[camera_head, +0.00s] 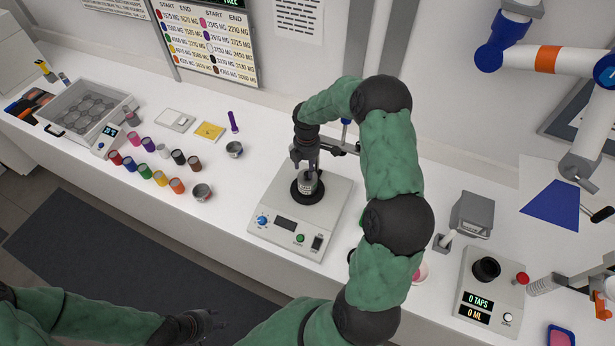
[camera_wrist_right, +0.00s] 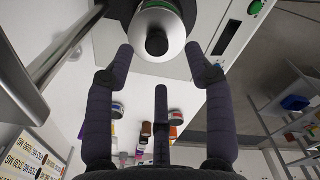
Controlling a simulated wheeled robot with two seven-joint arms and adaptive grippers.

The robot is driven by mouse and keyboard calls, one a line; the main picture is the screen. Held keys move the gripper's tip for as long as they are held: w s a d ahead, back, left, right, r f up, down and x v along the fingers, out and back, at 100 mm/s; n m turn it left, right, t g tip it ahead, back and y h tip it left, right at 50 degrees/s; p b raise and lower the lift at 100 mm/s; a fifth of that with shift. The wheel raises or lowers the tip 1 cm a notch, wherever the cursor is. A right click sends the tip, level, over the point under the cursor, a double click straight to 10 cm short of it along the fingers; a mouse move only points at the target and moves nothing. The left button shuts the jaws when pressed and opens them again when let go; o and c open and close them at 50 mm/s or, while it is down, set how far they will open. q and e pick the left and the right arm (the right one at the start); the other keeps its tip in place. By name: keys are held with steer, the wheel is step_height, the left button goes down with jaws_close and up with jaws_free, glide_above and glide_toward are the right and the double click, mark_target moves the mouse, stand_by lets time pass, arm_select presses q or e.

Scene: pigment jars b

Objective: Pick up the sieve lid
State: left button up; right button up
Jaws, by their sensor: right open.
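A round silver lid (camera_wrist_right: 173,27) with a dark knob at its centre shows at the top of the right wrist view. In the head view, a small metal sieve (camera_head: 306,186) stands upright on the dark round plate of a white machine (camera_head: 269,233). Its top is partly hidden by my right gripper (camera_head: 306,163). The right gripper also shows in the wrist view (camera_wrist_right: 158,58), its dark fingers spread apart around the lid's near side, with nothing held. My left gripper (camera_head: 203,322) is low at the front, away from the counter; its finger opening is unclear.
A clear-lidded box (camera_head: 88,105) is further left. A scale (camera_head: 490,285) with a black cup stands at right. A vertical rod rises behind the machine.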

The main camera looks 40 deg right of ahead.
mark_target(307, 174)
steer(key=shift+d+f+p, duration=0.2)
steer(key=shift+f+p, duration=0.35)
steer(key=shift+f, duration=1.65)
jaws_close()
